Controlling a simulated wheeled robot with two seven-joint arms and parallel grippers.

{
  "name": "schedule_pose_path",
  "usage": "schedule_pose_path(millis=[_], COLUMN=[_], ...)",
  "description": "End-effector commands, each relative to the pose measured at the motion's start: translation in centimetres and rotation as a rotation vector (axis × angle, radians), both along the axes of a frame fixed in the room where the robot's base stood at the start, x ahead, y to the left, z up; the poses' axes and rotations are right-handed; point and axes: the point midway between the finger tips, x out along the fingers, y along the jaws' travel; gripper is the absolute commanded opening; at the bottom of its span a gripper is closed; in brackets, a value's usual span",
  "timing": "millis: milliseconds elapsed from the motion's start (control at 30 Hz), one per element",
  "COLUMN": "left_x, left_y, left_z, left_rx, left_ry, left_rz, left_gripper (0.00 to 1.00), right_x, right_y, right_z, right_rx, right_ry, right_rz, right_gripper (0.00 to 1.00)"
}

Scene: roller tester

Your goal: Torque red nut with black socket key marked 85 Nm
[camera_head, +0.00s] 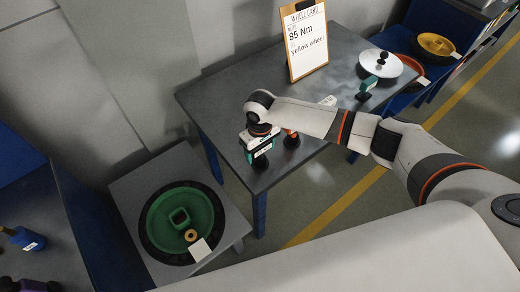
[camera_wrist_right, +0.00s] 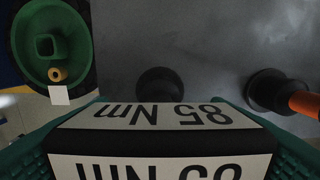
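The black socket key (camera_wrist_right: 160,138) marked 85 Nm is between the green fingers of my right gripper (camera_wrist_right: 170,120) in the wrist view. The fingers meet the sides of its labelled block, so the gripper looks shut on it. In the head view the right gripper (camera_head: 258,140) is at the grey table's near left corner, with the key (camera_head: 260,161) below it. Whether the key's foot touches the table I cannot tell. My left gripper is out of view.
The grey table (camera_head: 225,95) bears a wheel card (camera_head: 305,45) reading 85 Nm, yellow wheel. An orange key (camera_head: 292,138) stands close right of the held key. A yellow wheel (camera_head: 436,45) is beyond.

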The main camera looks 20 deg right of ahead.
Motion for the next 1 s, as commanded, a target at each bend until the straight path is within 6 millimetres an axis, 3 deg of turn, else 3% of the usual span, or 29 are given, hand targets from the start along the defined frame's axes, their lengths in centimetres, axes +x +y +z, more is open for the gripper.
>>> schedule_pose_path(millis=[33, 167, 467, 800, 1000], left_x=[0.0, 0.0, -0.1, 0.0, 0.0], left_y=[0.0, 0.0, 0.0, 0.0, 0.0], left_z=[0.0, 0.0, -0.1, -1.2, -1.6], left_rx=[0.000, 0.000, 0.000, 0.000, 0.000], left_ry=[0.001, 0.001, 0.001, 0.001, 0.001], left_rz=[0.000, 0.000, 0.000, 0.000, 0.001], left_gripper=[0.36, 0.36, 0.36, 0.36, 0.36], right_x=[0.0, 0.0, 0.1, 0.1, 0.1], right_y=[0.0, 0.0, 0.0, 0.0, 0.0], right_z=[0.0, 0.0, 0.7, 6.9, 9.5], right_rx=[0.000, 0.000, 0.001, 0.002, 0.001], right_ry=[0.000, 0.000, -0.003, -0.005, -0.003], right_rz=[0.000, 0.000, -0.001, 0.000, 0.000], right_gripper=[0.59, 0.39, 0.39, 0.39, 0.39])
